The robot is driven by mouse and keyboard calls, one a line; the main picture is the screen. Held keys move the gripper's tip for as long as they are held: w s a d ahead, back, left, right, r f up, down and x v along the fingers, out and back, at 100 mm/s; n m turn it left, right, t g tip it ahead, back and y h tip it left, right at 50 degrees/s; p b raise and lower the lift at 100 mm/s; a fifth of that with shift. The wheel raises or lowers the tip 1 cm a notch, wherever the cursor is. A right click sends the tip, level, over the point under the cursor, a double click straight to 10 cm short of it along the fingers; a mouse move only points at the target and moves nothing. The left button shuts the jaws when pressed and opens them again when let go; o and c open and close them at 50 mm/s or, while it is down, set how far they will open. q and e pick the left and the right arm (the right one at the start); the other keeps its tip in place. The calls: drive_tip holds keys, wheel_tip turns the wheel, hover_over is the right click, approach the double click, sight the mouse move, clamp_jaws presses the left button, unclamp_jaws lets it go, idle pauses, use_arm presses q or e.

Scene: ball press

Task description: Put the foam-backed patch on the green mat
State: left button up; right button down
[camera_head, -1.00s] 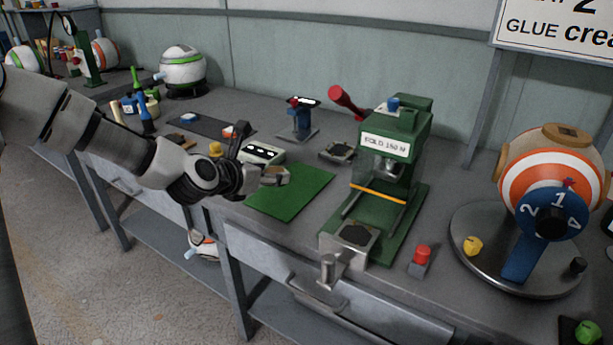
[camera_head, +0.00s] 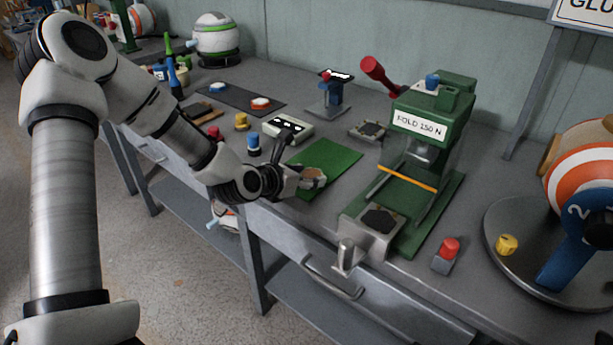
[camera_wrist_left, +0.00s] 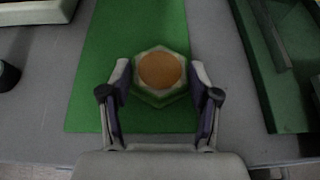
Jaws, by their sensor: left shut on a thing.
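The foam-backed patch (camera_wrist_left: 162,71) is a pale hexagon with an orange-brown disc on it. My left gripper (camera_wrist_left: 160,85) is shut on it, one finger on each side. In the head view the patch (camera_head: 314,178) and the left gripper (camera_head: 302,180) are over the near part of the green mat (camera_head: 332,156). In the wrist view the patch overlaps the right part of the mat (camera_wrist_left: 95,105), near its right edge. I cannot tell whether the patch touches the mat. My right gripper is not in view.
The green press (camera_head: 428,130) stands right of the mat, with its metal plate (camera_head: 380,222) in front. A pale box (camera_head: 288,128) is behind the mat on the left. Blue (camera_head: 254,145) and yellow (camera_head: 241,121) knobs stand farther left. A red button (camera_head: 449,248) is near the bench edge.

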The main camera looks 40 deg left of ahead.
use_arm(q)
drive_tip(key=shift+f, duration=0.15)
drive_tip(key=o, duration=1)
drive_tip(key=shift+c, duration=0.2)
